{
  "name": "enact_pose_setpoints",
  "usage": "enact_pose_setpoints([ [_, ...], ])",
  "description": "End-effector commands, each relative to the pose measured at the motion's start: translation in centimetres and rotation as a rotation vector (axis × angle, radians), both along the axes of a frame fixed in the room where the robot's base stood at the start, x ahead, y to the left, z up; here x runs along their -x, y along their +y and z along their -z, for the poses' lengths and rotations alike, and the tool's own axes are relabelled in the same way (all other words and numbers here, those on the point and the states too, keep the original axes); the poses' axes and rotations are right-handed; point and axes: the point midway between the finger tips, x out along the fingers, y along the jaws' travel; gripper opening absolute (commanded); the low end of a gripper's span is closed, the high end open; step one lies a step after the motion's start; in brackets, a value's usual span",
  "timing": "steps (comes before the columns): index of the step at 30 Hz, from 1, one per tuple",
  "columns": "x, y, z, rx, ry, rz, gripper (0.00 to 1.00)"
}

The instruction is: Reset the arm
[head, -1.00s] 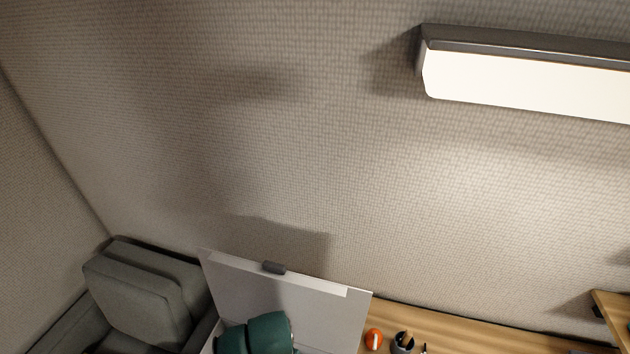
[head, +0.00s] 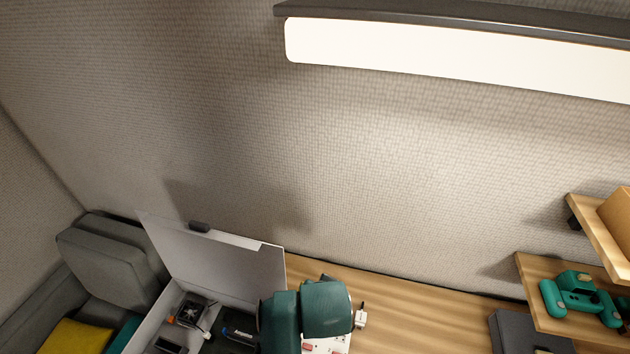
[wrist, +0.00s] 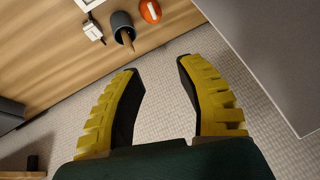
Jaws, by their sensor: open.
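My gripper (wrist: 156,68) shows in the wrist view with its two yellow-and-black fingers spread apart and nothing between them. Beyond the fingertips are a wooden surface and a pale textured wall. In the head view my green arm (head: 327,308) stands at the bottom middle, in front of the desk and beside the open white box. My fingers are not visible in the head view.
An open white box (head: 215,262) holds several small devices. A wooden desk (head: 410,318) carries a dark grey case (head: 530,335). Shelves (head: 590,235) stand right, with a green object (head: 580,298). A dark cup (wrist: 122,22) and orange ball (wrist: 150,11) show in the wrist view. A lamp hangs above.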

Motion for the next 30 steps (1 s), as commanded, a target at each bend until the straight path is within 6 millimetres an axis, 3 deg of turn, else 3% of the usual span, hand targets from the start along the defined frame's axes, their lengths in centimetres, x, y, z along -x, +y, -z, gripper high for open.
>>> enact_pose_setpoints([
  [3,-1.6,-2.3,-7.9,0.015,-0.278,-0.001,0.37],
  [7,-1.1,-4.7,-18.4,0.078,-0.634,-0.018,0.37],
  [12,3.6,-6.2,-31.4,0.217,-1.073,-0.047,0.37],
  [15,7.1,-6.1,-36.9,0.303,-1.270,-0.062,0.37],
  [18,9.3,-6.2,-40.1,0.379,-1.393,-0.069,0.37],
  [20,9.6,-6.2,-41.0,0.430,-1.431,-0.080,0.37],
  [30,9.5,-6.1,-41.1,0.455,-1.432,-0.090,0.37],
])
